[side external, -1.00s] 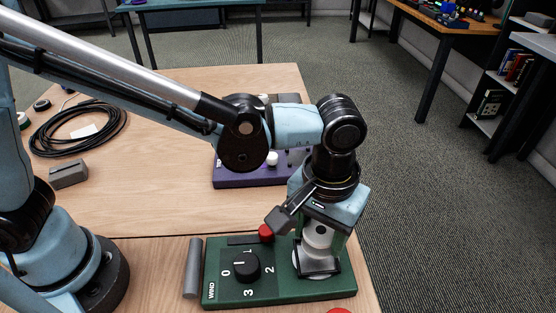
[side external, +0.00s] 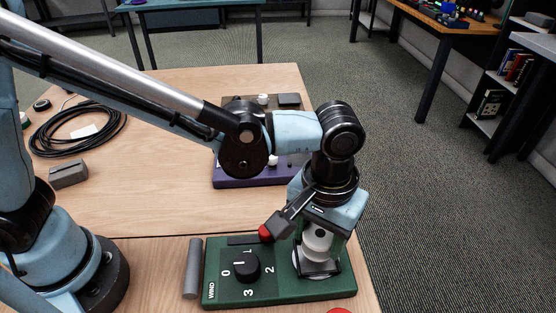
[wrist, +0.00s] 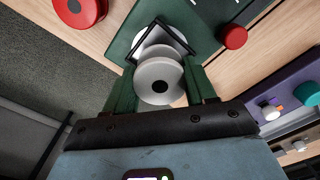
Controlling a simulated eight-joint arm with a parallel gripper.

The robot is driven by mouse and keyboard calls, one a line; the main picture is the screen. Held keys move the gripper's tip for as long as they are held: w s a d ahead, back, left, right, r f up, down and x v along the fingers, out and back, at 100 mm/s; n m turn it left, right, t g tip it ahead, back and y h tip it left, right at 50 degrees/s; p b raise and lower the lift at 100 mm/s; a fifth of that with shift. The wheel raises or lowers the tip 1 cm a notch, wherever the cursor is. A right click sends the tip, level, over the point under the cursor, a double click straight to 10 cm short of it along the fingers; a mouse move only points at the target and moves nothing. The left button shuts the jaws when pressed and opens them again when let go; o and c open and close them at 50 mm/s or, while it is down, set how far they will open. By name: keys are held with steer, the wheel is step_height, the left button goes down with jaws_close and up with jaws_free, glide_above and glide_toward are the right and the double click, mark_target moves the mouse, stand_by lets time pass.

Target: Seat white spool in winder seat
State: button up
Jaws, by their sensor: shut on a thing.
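The white spool (side external: 318,240) is between the fingers of my gripper (side external: 318,252), which is shut on it. In the wrist view the spool (wrist: 160,80) shows its round end with a dark centre hole, between two green fingers (wrist: 160,92). The winder seat (side external: 312,270) is a black-edged square with a pale round base on the right end of the green winder board (side external: 278,291). In the wrist view the seat (wrist: 164,40) shows just beyond the spool and is partly covered by it. I cannot tell whether the spool touches the seat.
A black dial (side external: 246,266) and a red knob (side external: 265,233) stand on the board. A grey cylinder (side external: 193,268) lies to its left. A purple board (side external: 235,177) sits behind. A black cable coil (side external: 78,130) and grey block (side external: 68,174) lie at the left.

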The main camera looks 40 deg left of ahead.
steer(key=shift+f, duration=1.35)
stand_by(0.3)
steer(key=o, duration=1.4)
steer(key=shift+r, duration=0.1)
steer(key=shift+r, duration=3.4)
steer(key=a+r+m+t, duration=0.1)
steer(key=a+t, duration=0.6)
steer(key=a, duration=2.1)
steer(key=shift+s+r, duration=0.15)
steer(key=shift+r, duration=0.5)
